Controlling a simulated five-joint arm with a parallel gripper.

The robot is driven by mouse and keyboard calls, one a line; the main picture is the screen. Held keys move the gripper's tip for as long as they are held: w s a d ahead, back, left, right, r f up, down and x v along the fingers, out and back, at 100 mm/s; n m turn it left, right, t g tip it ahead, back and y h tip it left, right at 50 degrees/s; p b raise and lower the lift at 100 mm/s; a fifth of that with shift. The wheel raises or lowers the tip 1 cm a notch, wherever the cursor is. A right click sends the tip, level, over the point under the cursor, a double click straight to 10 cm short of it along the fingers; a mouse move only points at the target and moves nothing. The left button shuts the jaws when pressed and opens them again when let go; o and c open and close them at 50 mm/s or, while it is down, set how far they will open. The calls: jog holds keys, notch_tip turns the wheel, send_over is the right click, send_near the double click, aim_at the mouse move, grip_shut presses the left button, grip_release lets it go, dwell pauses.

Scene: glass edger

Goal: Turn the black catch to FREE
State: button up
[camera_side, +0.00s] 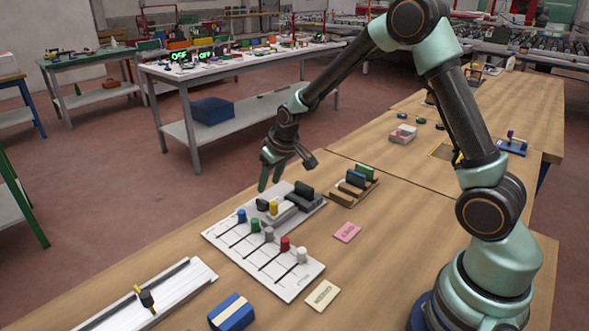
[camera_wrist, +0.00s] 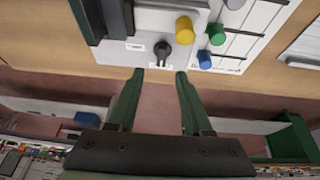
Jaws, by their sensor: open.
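The black catch (camera_wrist: 162,48) is a small dark knob on a light plate in the wrist view, next to a yellow knob (camera_wrist: 184,28). In the side view the catch (camera_side: 262,204) sits at the far end of the panel, left of the yellow knob (camera_side: 273,207). My gripper (camera_wrist: 160,76) is open and empty. Its green fingertips are apart, just below the catch in the wrist picture and not touching it there. In the side view my gripper (camera_side: 286,172) hangs above the panel's far end. Any FREE marking is too small to read.
The white slider panel (camera_side: 290,292) carries blue, green, grey, red and white knobs. A dark block (camera_side: 303,190) stands beside the yellow knob. A wooden rack (camera_side: 345,198) with upright blocks is to the right.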

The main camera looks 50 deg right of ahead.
aim_at(263, 200)
jog(key=x, duration=0.7)
jog(key=shift+w+a+f, duration=0.1)
jog(key=shift+w+f, duration=0.05)
jog(key=shift+f, duration=0.1)
grip_shut()
